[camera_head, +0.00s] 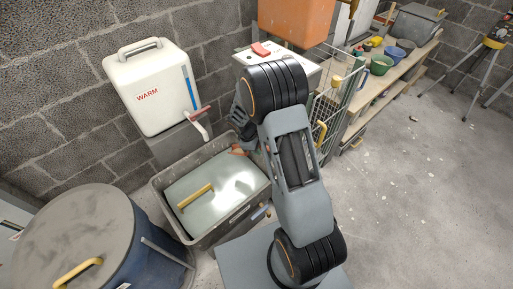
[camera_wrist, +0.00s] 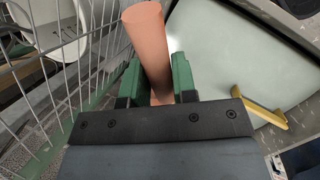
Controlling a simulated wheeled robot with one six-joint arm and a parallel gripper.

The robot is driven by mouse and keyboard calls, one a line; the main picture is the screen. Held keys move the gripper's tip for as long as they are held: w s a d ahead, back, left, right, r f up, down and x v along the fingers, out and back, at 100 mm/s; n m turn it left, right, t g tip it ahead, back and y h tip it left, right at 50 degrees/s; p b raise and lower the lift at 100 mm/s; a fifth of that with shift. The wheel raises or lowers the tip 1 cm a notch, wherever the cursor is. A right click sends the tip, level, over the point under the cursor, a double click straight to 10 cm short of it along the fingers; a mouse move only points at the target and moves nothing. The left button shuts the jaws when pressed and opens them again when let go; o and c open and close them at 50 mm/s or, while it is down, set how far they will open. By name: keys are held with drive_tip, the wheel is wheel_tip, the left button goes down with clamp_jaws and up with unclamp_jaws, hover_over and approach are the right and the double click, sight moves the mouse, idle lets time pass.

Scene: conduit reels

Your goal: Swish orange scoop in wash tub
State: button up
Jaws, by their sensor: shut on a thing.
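My gripper (camera_wrist: 157,78) is shut on the orange scoop (camera_wrist: 147,40), which points up and away between the green fingers in the wrist view. In the head view the scoop (camera_head: 238,151) shows as a small orange piece at the back right of the wash tub. The grey wash tub (camera_head: 207,240) stands on the floor, left of my arm. A pale, shiny surface (camera_head: 225,182) fills its top, with a yellow bar handle (camera_head: 195,196) on it. I cannot tell whether the scoop touches that surface.
A white tank marked WARM (camera_head: 150,90) with a tap stands behind the tub. A blue lidded barrel (camera_head: 90,240) is at the front left. A wire rack (camera_head: 330,105) stands close right of my arm, before a bench with bowls (camera_head: 381,65). The floor at right is mostly clear.

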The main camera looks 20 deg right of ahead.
wheel_tip(320, 180, down, 20)
drive_tip(key=b, duration=1.5)
drive_tip(key=shift+p, duration=0.85)
idle(4.7)
